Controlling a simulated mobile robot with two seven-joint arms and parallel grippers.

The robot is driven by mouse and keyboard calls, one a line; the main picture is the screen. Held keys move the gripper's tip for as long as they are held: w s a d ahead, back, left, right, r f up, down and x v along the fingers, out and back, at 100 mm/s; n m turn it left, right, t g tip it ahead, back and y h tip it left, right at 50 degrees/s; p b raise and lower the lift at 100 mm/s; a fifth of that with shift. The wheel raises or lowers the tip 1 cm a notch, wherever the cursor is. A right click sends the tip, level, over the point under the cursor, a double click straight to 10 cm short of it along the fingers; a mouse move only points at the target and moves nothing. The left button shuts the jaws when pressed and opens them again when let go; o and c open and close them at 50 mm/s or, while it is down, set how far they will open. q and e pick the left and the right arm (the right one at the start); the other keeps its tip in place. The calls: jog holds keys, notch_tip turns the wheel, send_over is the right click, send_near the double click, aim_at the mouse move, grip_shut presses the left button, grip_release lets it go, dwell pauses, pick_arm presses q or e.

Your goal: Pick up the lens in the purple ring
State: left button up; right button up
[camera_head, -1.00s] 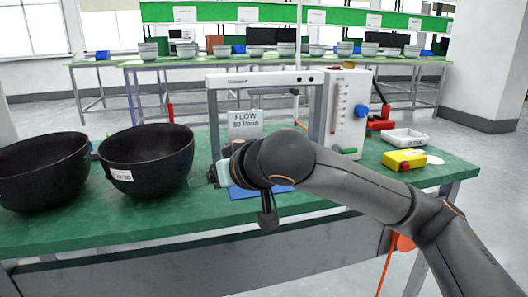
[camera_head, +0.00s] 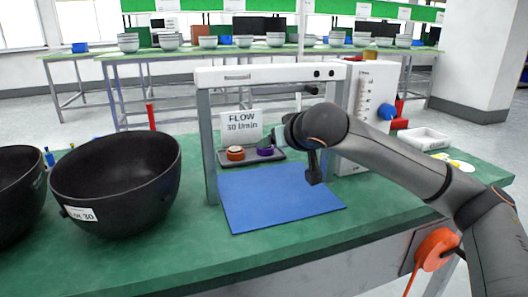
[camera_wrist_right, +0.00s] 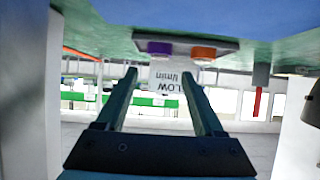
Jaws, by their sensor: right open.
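The lens in the purple ring (camera_head: 265,150) sits on the right side of a small dark tray (camera_head: 279,156), under the white-topped frame. It also shows near the top of the upside-down right wrist view (camera_wrist_right: 159,48). A lens in an orange ring (camera_head: 235,153) sits to its left on the same tray. My right gripper (camera_wrist_right: 160,80) is open and empty, its two fingers apart, with the purple ring seen beyond them. In the head view my right wrist hides most of the gripper, just right of the purple ring. My left gripper is out of view.
The frame's posts (camera_head: 207,150) and white top bar (camera_head: 265,74) surround the tray. A flow sign (camera_head: 241,126) stands behind it, a blue mat (camera_head: 275,200) lies in front. Black bowls (camera_head: 115,185) stand left, a white flowmeter unit (camera_head: 370,100) right.

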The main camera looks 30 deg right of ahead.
aim_at(267, 148)
jog(key=x, duration=0.3)
jog(key=shift+w+f+b, duration=0.1)
jog(key=shift+w+b, duration=0.05)
jog(key=shift+b, duration=0.15)
jog(key=b+x, duration=0.2)
jog(key=x, duration=0.2)
jog(key=shift+w+f, duration=0.15)
jog(key=shift+w+d+f, duration=0.15)
jog(key=shift+w+d, duration=0.05)
jog(key=shift+w, duration=0.25)
jog(key=shift+c, duration=0.4)
jog(key=c, duration=1)
